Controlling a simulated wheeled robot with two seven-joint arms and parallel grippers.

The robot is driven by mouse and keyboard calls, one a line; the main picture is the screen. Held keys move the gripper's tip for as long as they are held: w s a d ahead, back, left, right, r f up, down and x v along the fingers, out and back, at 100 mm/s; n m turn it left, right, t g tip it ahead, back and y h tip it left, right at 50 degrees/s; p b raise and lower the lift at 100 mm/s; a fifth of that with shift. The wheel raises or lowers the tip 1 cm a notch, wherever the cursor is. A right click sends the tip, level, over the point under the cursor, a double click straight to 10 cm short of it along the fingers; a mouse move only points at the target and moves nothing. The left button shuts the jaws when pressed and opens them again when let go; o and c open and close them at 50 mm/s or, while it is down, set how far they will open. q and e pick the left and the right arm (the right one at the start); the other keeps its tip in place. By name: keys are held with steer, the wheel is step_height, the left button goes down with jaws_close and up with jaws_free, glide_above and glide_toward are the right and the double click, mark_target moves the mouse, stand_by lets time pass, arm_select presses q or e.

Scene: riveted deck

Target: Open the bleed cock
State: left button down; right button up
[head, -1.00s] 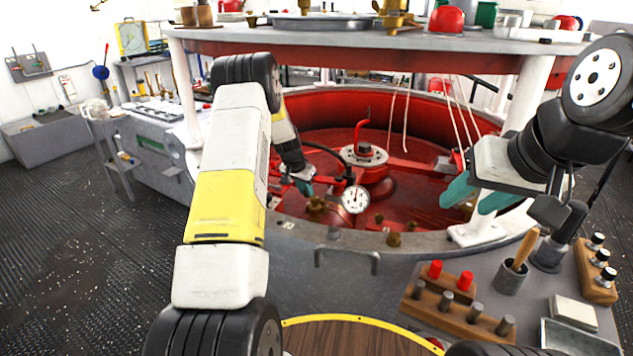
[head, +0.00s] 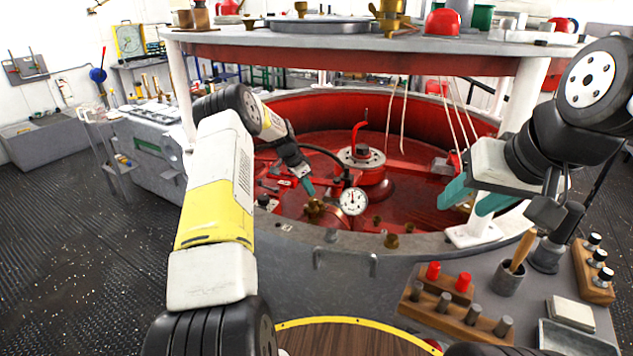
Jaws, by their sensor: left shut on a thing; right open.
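A brass fitting, apparently the bleed cock (head: 315,209), sits low on the red floor inside the round well, just left of a white-faced pressure gauge (head: 353,201). My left gripper (head: 309,190) reaches in from the left with its teal fingertips down at the top of this fitting. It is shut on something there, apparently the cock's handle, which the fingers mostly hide. How far the handle is turned cannot be made out. My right gripper (head: 474,197) is open and empty, well to the right, in front of a white post.
A red bell-like fitting with an upright red handle (head: 362,160) stands behind the gauge. Cords hang from the upper shelf (head: 350,43). The well's grey rim (head: 300,238) lies in front. A wooden peg rack (head: 455,309) and a tool cup (head: 508,278) stand at lower right.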

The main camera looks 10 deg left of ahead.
arm_select(q)
steer(key=shift+w+d+m, duration=0.15)
steer(key=shift+w+m, duration=0.15)
steer(key=shift+m, duration=0.3)
steer(key=c, duration=1.3)
jaws_free()
steer(key=v, duration=0.7)
steer(key=shift+r, duration=0.35)
